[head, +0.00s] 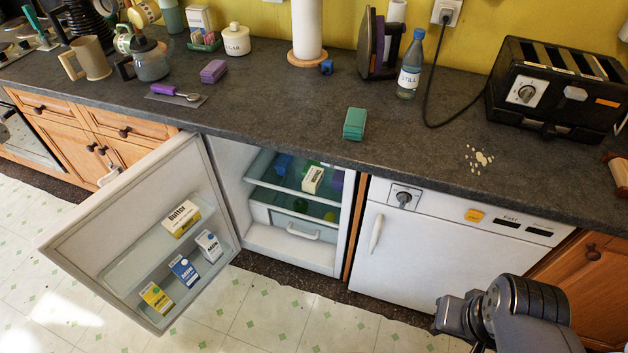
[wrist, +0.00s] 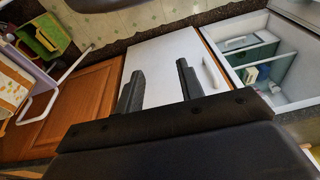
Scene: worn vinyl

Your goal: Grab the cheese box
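The fridge (head: 300,245) stands open under the counter. A small cream box with dark print (head: 313,180) lies on its upper shelf; its label is too small to read, so I cannot tell whether it is the cheese box. A pale box (wrist: 264,71) also shows inside the fridge in the wrist view. On the door are a box marked butter (head: 182,217), a yellow-and-white carton (head: 157,298), a blue carton (head: 185,271) and a white carton (head: 208,246). My gripper (wrist: 160,86) is open and empty, outside the fridge, with its two fingers apart.
The open fridge door (head: 125,250) swings out to the left. A white dishwasher (head: 400,265) is right of the fridge. Floor before the fridge is clear.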

